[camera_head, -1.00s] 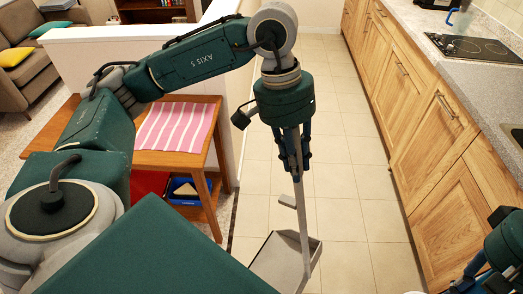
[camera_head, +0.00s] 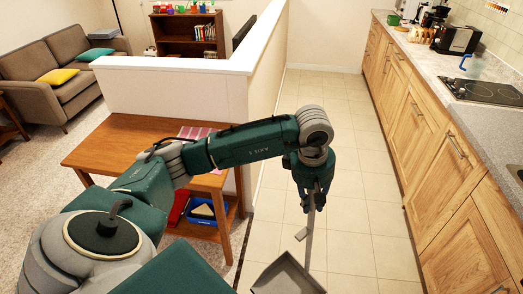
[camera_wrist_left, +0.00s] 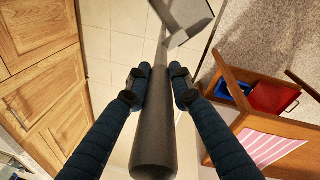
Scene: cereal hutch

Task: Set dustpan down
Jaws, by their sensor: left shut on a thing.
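The grey dustpan (camera_head: 287,277) hangs below my left gripper (camera_head: 313,198) in the head view, with its long handle pointing up into the fingers. In the left wrist view my left gripper (camera_wrist_left: 157,88) is shut on the thick dark handle, and the grey pan of the dustpan (camera_wrist_left: 187,14) shows beyond the fingers at the top. The pan is cut off by the lower edge of the head view, so I cannot tell whether it touches the tiled floor (camera_head: 345,230). My right gripper does not show clearly in either current view.
A wooden table (camera_head: 115,140) with a pink striped cloth (camera_head: 196,133) stands left of the arm. Its lower shelf holds a blue bin (camera_head: 203,212) and a red thing (camera_head: 178,207). Wooden cabinets (camera_head: 452,195) line the right. The tiled aisle between is clear.

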